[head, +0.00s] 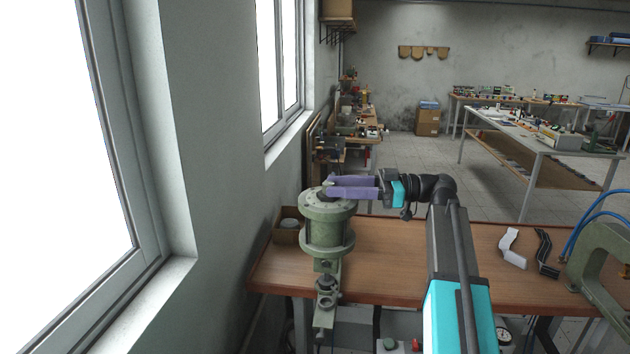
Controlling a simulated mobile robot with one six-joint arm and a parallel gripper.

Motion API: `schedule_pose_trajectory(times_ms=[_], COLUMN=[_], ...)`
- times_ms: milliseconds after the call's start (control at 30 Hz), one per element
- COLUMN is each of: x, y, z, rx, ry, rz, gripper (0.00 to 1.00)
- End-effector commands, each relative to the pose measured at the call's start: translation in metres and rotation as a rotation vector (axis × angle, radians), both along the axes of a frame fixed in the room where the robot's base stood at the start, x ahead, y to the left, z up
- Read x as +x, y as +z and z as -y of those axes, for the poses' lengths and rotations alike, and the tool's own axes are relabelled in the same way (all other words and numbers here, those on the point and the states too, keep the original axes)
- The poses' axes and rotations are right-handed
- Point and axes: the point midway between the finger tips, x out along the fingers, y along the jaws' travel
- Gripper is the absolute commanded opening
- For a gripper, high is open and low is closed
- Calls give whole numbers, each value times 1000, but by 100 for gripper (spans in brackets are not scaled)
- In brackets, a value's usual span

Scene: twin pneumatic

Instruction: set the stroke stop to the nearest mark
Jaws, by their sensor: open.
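A green pneumatic cylinder (327,236) stands upright at the left end of the wooden bench in the head view, with a round flanged cap (314,203) on top. My gripper (331,187) reaches in from the right at the height of this cap. Its purple fingers are open and lie level, with their tips over or beside the small fitting at the cap's centre. The fingers partly hide that fitting, and I cannot tell whether they touch it. I cannot make out for sure which part is the stroke stop, and no marks are readable.
A brown box (287,229) stands close behind the cylinder, near the wall and window. A white strip (513,250), a dark strip (546,251) and a green C-shaped frame (602,270) are at the bench's right. The middle of the wooden bench (395,262) is clear.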

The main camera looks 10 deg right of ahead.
Motion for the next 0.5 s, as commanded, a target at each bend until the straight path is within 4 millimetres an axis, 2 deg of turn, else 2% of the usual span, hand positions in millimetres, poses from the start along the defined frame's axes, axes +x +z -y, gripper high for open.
schedule_pose_trajectory(times_ms=[200, 500], x=[6, 14], y=[3, 1], z=[-33, -62], rx=[-1, 0], ry=[4, 1], rz=[-1, -1], gripper=[41, 41])
